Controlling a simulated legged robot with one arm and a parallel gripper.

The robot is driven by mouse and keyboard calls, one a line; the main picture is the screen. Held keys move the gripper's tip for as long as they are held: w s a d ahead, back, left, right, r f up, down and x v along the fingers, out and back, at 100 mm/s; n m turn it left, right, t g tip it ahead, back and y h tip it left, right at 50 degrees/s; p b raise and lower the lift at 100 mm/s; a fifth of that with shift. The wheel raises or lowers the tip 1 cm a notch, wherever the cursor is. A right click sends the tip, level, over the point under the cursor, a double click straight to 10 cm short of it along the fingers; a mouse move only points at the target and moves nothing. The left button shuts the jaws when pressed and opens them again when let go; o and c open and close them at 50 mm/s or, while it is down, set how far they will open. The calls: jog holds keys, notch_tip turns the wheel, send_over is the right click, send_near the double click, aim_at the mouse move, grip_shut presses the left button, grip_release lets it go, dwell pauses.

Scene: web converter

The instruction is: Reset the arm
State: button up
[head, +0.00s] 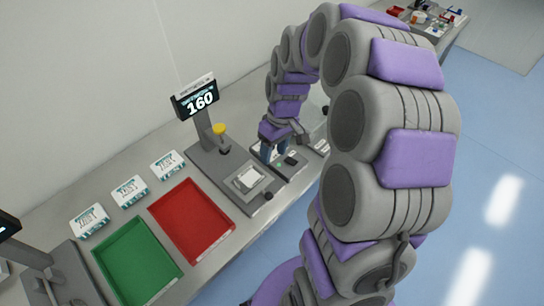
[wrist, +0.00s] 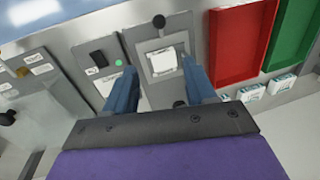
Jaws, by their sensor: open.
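My arm, grey with purple pads, arches over the right half of the head view. My gripper (head: 272,150) hangs from its end over the bench. Its two blue fingers show in the wrist view (wrist: 160,90); they are apart with nothing held between them. Beyond the fingertips is a small scale with a white item (wrist: 165,60) on its plate; it also shows in the head view (head: 248,178). I cannot tell how high the fingertips are above the bench.
A display reading 160 (head: 200,102) stands behind the scale. A red tray (head: 192,222) and a green tray (head: 138,264) lie to the left. Several white boxes, including one (head: 168,165), line the back. Blue floor (head: 495,130) is clear at right.

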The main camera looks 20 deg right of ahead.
jog(key=shift+r, duration=0.15)
dwell(0.4)
jog(key=s+a+r+m, duration=0.1)
jog(key=s+a, duration=0.1)
jog(key=s, duration=0.6)
jog(key=s+a+r+m+h+b, duration=0.1)
jog(key=s+a+r, duration=0.1)
jog(key=s, duration=0.7)
jog(key=s+a+r+m+g+h+b, duration=0.1)
jog(key=s+a+r, duration=0.1)
jog(key=s, duration=0.6)
jog(key=shift+s+a+m, duration=0.2)
jog(key=shift+a+m, duration=0.2)
jog(key=shift+a, duration=0.45)
